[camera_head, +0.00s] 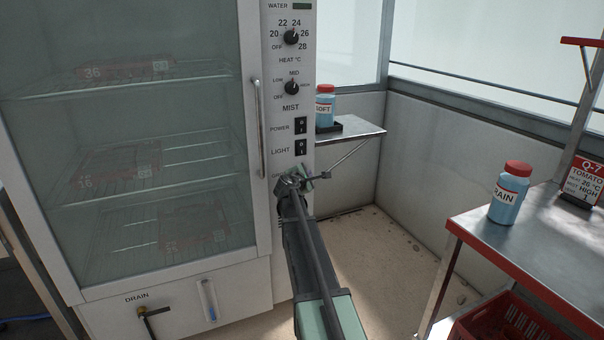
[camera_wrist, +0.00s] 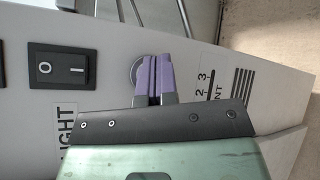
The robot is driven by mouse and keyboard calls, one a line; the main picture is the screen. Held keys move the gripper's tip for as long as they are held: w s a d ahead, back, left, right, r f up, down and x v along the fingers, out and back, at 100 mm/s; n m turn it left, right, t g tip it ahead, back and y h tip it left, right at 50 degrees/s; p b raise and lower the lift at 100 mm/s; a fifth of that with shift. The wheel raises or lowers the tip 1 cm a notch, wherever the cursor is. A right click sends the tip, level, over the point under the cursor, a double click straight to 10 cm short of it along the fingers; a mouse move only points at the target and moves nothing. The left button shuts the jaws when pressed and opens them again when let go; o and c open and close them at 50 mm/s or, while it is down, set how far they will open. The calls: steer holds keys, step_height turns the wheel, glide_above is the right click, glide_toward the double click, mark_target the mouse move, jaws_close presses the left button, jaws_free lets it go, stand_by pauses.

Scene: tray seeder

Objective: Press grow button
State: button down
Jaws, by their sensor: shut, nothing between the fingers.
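The control panel (camera_head: 283,105) is the narrow white strip on the right side of the glass cabinet. Its grow button (camera_wrist: 135,70) shows in the wrist view as a round grey rim, mostly hidden behind my fingers. My gripper (camera_wrist: 154,75) has its purple fingertips together with nothing between them, right in front of the button. Whether they touch it or stop just short I cannot tell. In the head view my gripper (camera_head: 298,180) is at the panel below the light switch (camera_head: 300,147), covering the button and most of its label.
The light switch also shows in the wrist view (camera_wrist: 62,68), left of my fingers. The power switch (camera_head: 300,125) and two knobs are higher up. A small shelf (camera_head: 360,133) with a blue bottle (camera_head: 325,108) juts out to the right. A metal table (camera_head: 545,245) stands at right.

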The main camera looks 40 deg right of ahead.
steer(key=shift+s, duration=0.3)
steer(key=s, duration=0.2)
steer(key=s+a, duration=0.1)
steer(key=s, duration=0.1)
steer(key=shift+s+a, duration=0.1)
steer(key=shift+s, duration=0.25)
stand_by(0.4)
